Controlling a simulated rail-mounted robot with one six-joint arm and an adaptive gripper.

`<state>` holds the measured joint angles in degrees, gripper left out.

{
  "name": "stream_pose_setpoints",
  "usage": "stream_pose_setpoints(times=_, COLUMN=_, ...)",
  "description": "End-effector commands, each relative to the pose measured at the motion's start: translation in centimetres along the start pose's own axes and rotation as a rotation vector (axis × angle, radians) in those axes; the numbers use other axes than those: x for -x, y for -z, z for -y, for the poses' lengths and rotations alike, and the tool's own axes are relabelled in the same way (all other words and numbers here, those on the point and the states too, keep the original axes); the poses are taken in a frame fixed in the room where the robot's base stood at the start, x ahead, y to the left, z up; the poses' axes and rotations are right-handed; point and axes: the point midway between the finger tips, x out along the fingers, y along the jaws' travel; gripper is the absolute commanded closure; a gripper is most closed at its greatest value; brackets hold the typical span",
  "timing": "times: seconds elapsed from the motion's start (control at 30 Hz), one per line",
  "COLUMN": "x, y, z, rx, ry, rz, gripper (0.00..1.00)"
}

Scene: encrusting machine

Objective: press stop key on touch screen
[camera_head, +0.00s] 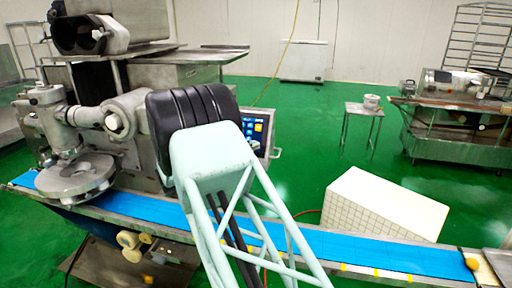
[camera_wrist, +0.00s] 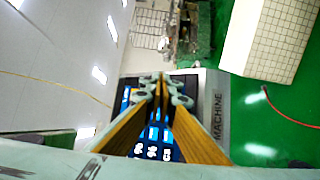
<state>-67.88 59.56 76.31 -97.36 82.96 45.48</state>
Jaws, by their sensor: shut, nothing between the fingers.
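The touch screen (camera_head: 258,129) is a dark panel with blue keys and a grey frame, on the side of the encrusting machine (camera_head: 128,135). My arm covers its left part in the head view. In the wrist view the screen (camera_wrist: 152,133) lies behind my gripper (camera_wrist: 161,82), whose two yellow-brown fingers meet at the tips, shut and empty. The fingers cover much of the screen, and I cannot tell whether the tips touch it. The stop key cannot be made out. My gripper is hidden behind the arm in the head view.
A blue conveyor belt (camera_head: 340,248) runs across the front. A white tiled block (camera_head: 384,204) stands beyond it. A small table (camera_head: 363,111) and another machine (camera_head: 457,118) stand farther right. Green floor between them is open.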

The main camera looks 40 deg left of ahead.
Motion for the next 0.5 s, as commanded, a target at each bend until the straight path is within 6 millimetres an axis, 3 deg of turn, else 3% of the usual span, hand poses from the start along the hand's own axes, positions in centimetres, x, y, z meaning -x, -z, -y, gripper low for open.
stream_pose_setpoints(times=0.5, x=2.3, y=-1.6, z=-1.6, rx=0.000, ry=0.001, rz=-0.001, gripper=1.00)
